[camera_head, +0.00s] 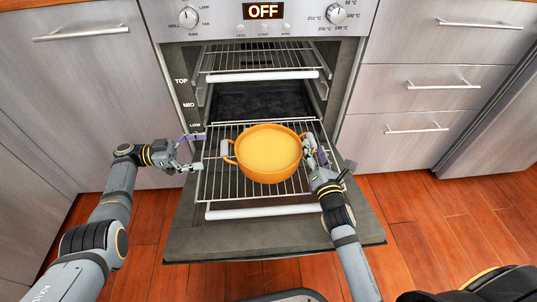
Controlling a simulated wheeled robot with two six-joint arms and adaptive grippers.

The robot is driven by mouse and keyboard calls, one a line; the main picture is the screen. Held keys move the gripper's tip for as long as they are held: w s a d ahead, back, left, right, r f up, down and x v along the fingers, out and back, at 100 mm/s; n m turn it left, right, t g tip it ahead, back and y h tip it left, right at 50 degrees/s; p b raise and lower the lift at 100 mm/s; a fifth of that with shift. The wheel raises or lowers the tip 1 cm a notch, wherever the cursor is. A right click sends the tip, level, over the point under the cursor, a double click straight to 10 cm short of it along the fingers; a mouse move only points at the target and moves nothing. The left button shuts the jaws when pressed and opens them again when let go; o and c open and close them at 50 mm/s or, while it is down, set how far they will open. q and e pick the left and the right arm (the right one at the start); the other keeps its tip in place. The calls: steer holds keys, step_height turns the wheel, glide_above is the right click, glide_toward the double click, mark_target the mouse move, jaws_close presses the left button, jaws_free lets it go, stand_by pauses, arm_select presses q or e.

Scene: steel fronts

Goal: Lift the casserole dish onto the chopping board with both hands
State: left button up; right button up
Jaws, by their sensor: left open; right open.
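The orange casserole dish (268,154) sits upright on a pulled-out wire oven rack (216,188) above the lowered oven door. Its left handle (227,150) sticks out toward my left gripper. My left gripper (197,152) is open and empty, a little to the left of that handle and apart from it. My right gripper (318,152) is open at the dish's right side, close to the right handle, which it largely hides. I cannot tell whether it touches the handle. No chopping board is in view.
The oven door (340,238) hangs open below the rack. A higher rack (258,62) stays inside the oven. The display reads OFF. Steel drawers (410,145) stand to the right and a steel cabinet front (85,90) to the left. Wooden floor (440,230) is clear in front.

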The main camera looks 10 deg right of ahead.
mark_target(308, 132)
arm_select(q)
steer(key=shift+s+d, duration=0.2)
steer(key=shift+d, duration=2.85)
arm_select(e)
steer(key=shift+w+d, duration=0.15)
steer(key=shift+w, duration=1.4)
steer(key=shift+w+d, duration=0.1)
steer(key=shift+w, duration=1.45)
arm_select(q)
steer(key=c, duration=1)
arm_select(e)
steer(key=c, duration=1)
arm_select(q)
steer(key=c, duration=0.6)
arm_select(e)
jaws_close()
arm_select(q)
steer(key=shift+w+r, duration=0.1)
steer(key=shift+r, duration=0.05)
arm_select(e)
steer(key=shift+r, duration=0.2)
